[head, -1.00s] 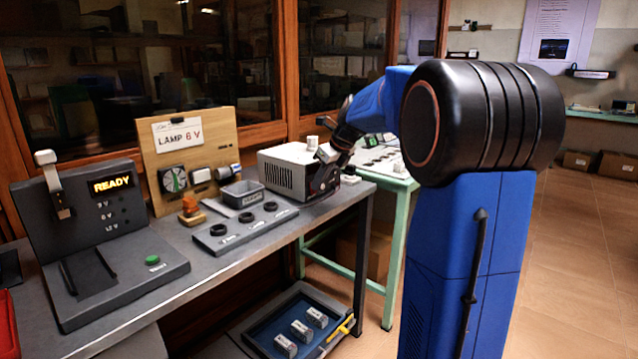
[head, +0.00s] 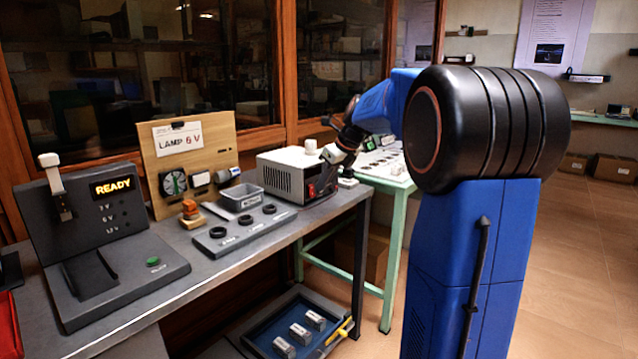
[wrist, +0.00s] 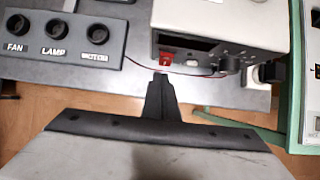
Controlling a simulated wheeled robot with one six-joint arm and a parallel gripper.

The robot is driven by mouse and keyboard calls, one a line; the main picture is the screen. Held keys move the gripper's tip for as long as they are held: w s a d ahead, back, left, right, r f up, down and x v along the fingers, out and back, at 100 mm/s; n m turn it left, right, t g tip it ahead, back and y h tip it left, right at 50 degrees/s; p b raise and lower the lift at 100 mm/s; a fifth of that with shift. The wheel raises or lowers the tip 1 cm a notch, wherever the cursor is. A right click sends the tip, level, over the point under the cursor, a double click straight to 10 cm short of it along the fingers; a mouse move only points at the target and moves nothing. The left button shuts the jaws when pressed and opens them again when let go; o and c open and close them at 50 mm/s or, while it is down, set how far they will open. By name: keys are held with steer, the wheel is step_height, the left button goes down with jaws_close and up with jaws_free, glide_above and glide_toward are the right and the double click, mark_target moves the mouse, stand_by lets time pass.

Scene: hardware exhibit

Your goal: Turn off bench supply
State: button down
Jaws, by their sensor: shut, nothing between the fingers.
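The bench supply (head: 278,176) is a light grey metal box with a vented side. It stands at the right end of the bench in the head view. Its dark front panel carries a red switch (head: 311,190). In the wrist view the supply (wrist: 220,15) is at the top, with the red switch (wrist: 166,57) at the left of its front and a dark knob (wrist: 230,64) at the right. My gripper (wrist: 160,78) is shut and empty, its tips just in front of the red switch, apparently with a small gap. Whether the switch is on cannot be told.
A thin red wire (wrist: 195,74) runs across the bench before the supply. A green-framed table (head: 390,225) is close at the right.

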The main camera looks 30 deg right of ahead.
steer(key=w+v, duration=0.1)
steer(key=v, duration=0.9)
steer(key=shift+a+r, duration=0.2)
steer(key=shift+r, duration=0.3)
